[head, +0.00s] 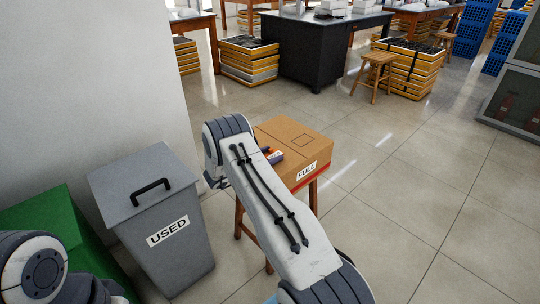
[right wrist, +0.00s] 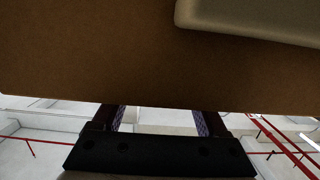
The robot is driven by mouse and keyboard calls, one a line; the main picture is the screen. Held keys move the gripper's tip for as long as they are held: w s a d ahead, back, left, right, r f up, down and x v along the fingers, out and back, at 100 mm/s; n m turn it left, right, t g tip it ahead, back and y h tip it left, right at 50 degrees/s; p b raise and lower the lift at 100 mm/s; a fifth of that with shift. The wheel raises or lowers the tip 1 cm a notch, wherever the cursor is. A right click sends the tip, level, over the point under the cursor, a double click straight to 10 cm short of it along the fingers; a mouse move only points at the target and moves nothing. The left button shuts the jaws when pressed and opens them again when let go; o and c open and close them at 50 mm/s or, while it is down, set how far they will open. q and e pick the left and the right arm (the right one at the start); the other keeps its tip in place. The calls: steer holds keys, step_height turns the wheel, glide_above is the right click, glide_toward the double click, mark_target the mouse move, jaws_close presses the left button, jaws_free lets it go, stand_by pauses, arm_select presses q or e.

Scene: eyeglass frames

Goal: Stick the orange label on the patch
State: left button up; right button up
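A cardboard box (head: 285,135) marked FULL stands on a wooden stool, and a thin square outline, the patch (head: 302,140), shows on its top. A small orange and dark item (head: 271,154) lies at the box top beside my right arm; I cannot tell if it is the orange label. My right gripper (right wrist: 158,120) has its fingers apart in the right wrist view, with no held thing visible. Its tips are partly hidden by a close brown surface (right wrist: 100,55). In the head view my right forearm hides most of it. My left gripper is not in view.
A grey lidded bin (head: 145,190) marked USED and a green box (head: 45,220) stand at left. A pale round-cornered thing (right wrist: 255,20) shows in the right wrist view. Stacked crates (head: 249,60) and a black bench (head: 318,50) are farther back.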

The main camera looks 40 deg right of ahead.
steer(key=shift+f, duration=0.2)
steer(key=s+a+r, duration=0.1)
steer(key=a, duration=0.9)
steer(key=shift+a+p, duration=0.25)
steer(key=shift+p, duration=0.1)
